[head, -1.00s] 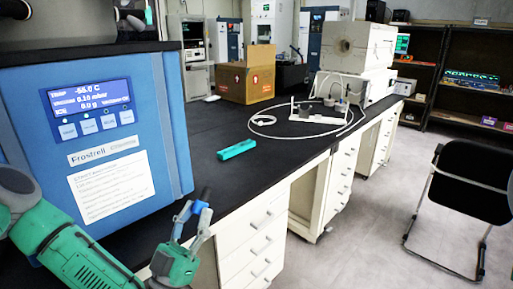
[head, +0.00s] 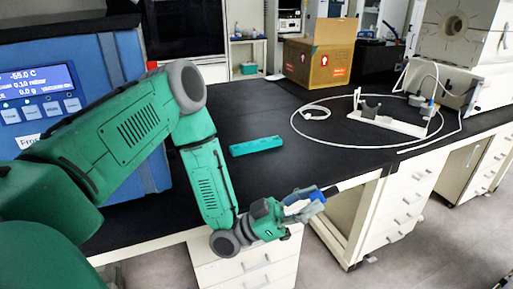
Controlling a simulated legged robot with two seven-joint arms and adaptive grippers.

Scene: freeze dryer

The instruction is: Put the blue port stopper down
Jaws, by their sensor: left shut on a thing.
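My left gripper (head: 308,204) is shut on the blue port stopper (head: 316,194), a small blue piece at its fingertips. A dark part sticks out to the right of the fingers. The gripper is at the front edge of the black bench top (head: 270,185), in front of the white drawers. My left arm comes in from the left and bends down to it. My right gripper does not show.
A teal block (head: 256,146) lies on the bench behind the gripper. A white stand with a looped hose (head: 388,122) is farther right. The blue freeze dryer (head: 100,70) stands at left, partly hidden by my arm. A cardboard box (head: 319,64) is at the back. The bench between is clear.

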